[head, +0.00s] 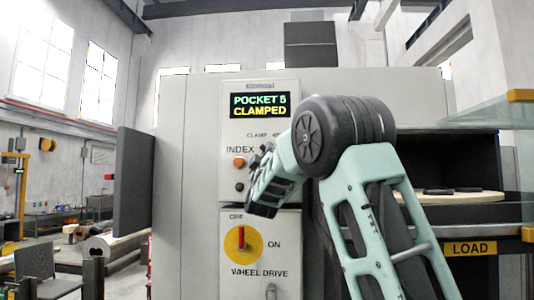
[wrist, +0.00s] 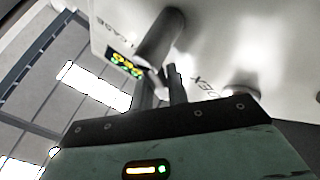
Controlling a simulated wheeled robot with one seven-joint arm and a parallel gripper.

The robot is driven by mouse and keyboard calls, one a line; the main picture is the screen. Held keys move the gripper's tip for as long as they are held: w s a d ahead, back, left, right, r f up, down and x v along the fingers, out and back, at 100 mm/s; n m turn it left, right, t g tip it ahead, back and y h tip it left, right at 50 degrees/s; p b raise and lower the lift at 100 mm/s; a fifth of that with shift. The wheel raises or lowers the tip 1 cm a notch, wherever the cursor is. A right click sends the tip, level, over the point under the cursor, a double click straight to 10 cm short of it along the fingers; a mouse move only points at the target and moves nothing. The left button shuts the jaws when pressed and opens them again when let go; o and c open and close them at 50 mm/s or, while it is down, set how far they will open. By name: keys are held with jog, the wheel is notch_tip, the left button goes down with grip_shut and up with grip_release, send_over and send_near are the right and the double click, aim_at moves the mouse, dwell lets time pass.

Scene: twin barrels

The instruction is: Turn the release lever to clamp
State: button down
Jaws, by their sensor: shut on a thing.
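The control panel (head: 232,130) stands ahead in the head view. Its display (head: 260,105) reads "POCKET 5 CLAMPED" and also shows, small and tilted, in the wrist view (wrist: 125,64). A "CLAMP" label sits below the display, partly covered by my arm. In the head view my gripper (head: 268,150) is at the panel, right of the INDEX button, and hides the release lever. In the wrist view the lever's grey cylindrical handle (wrist: 162,36) shows at my fingers (wrist: 163,88). My gripper is shut on the lever; the exact contact is hard to see.
The orange INDEX button (head: 239,162) and a dark button below it are close left of my gripper. A red WHEEL DRIVE switch on a yellow disc (head: 242,244) sits lower. A dark open panel door (head: 134,182) stands left. The LOAD opening with a pale round table (head: 455,197) is right.

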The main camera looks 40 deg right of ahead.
jog(key=c, duration=1.6)
grip_release()
jog(key=shift+f, duration=0.1)
jog(key=shift+c, duration=0.2)
jog(key=shift+a, duration=0.1)
jog(key=b+v, duration=0.7)
jog(key=v, duration=1)
jog(key=shift+f+b, duration=0.2)
jog(key=shift+b, duration=0.1)
